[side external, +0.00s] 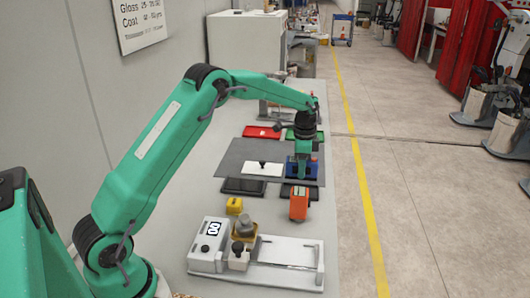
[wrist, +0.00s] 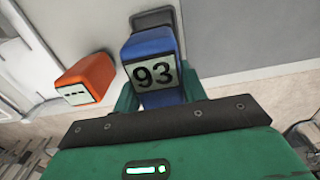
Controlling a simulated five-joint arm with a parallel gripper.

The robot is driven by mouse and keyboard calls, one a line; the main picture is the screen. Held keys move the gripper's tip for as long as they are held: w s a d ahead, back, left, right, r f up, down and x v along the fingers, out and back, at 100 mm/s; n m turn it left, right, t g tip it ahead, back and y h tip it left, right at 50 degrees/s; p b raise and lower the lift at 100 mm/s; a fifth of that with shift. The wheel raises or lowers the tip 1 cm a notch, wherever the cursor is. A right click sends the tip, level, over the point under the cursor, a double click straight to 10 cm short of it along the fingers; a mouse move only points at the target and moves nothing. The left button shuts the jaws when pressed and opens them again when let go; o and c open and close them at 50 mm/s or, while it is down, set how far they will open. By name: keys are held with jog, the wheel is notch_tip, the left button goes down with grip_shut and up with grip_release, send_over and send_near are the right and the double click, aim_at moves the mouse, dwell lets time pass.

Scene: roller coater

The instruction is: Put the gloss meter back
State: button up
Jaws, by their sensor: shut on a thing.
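A blue meter (wrist: 150,45) with a white display reading 93 sits between the green fingers of my gripper (wrist: 160,95) in the wrist view. I take it for the gloss meter; no name on it is readable. My gripper (side external: 303,168) is shut on it. In the side view the blue meter (side external: 291,167) is partly hidden by my fingers, at the right end of the dark grey mat (side external: 232,160). Whether it touches the mat is unclear. A dark holder or pad (wrist: 152,20) shows behind the meter in the wrist view.
An orange meter (side external: 299,205) stands just in front, and beside the blue one in the wrist view (wrist: 85,80). Dark trays (side external: 244,187) (side external: 299,190) lie near the mat. A white card (side external: 262,169) lies on it. A white coater (side external: 255,255) stands nearest; red and green trays lie behind.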

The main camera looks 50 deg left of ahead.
jog(key=shift+f, duration=3.05)
jog(key=shift+f, duration=0.15)
jog(key=o, duration=1.3)
notch_tip(320, 180, up, 12)
jog(key=shift+f, duration=0.25)
jog(key=shift+r, duration=0.35)
